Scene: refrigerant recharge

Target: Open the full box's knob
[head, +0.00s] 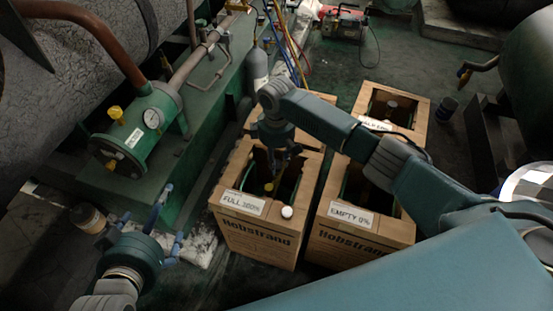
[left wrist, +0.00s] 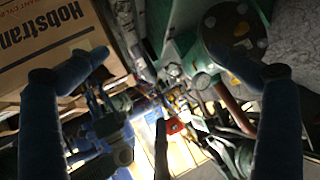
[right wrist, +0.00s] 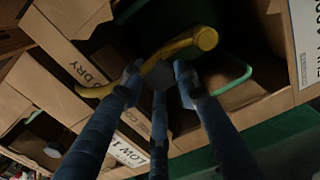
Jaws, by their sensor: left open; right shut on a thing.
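The full box (head: 256,236) is an open cardboard box with a "FULL 100%" label, at the middle of the head view. My right gripper (head: 276,168) reaches down into its opening. A yellow knob (head: 268,187) shows beside the fingers. In the right wrist view the knob (right wrist: 204,39) has a round end and a long curved yellow arm. The right gripper's fingers (right wrist: 157,78) are closed around this arm; the exact contact is partly hidden. My left gripper (head: 168,222) is open and empty, left of the box and apart from it.
The "EMPTY 0%" box (head: 355,236) stands right of the full box. More open boxes (head: 411,103) stand behind. A green machine with a gauge (head: 152,118) and pipes fills the left. A white round cap (head: 287,212) is at the full box's front rim.

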